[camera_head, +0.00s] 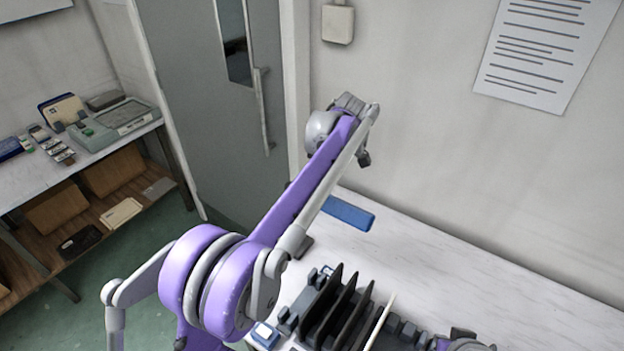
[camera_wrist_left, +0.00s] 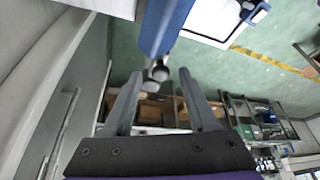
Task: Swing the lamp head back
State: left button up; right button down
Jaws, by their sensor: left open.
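A blue bar (camera_wrist_left: 166,28), which looks like part of the lamp, comes down from the top of the left wrist view. It ends in grey rounded knobs (camera_wrist_left: 157,74) between the fingertips of my left gripper (camera_wrist_left: 160,78). The gripper is open, with a finger on each side of the knobs; I cannot tell if either touches. In the head view, a blue bar (camera_head: 347,213) shows beyond my left forearm, below the wrist; most of the lamp is hidden or unclear. Part of my right arm (camera_head: 467,341) shows at the bottom edge, its jaws unclear.
The white table (camera_head: 480,290) holds a black rack (camera_head: 338,312) with upright panels near the front. A blue and white item (camera_head: 262,334) lies left of it. The table's right part is bare. The wall stands close behind; a shelf unit (camera_head: 75,190) is at left.

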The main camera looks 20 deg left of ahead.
aim_at(325, 193)
pick_arm(q)
jog(key=v, duration=1)
jog(key=shift+r, duration=0.35)
jog(key=shift+d, duration=0.1)
jog(key=s+a+f+m+t+h, duration=0.2)
jog(key=s+f+m, duration=0.7)
jog(key=s, duration=0.5)
jog(key=s+a+f+m+t+h, duration=0.2)
jog(key=s+f+m, duration=0.7)
jog(key=s, duration=0.5)
jog(key=a+f+t, duration=0.1)
jog(key=t, duration=0.1)
jog(key=shift+a+m+t+h, duration=0.2)
jog(key=shift+m+t+h, duration=0.1)
jog(key=shift+m+t, duration=0.1)
jog(key=shift+f, duration=0.15)
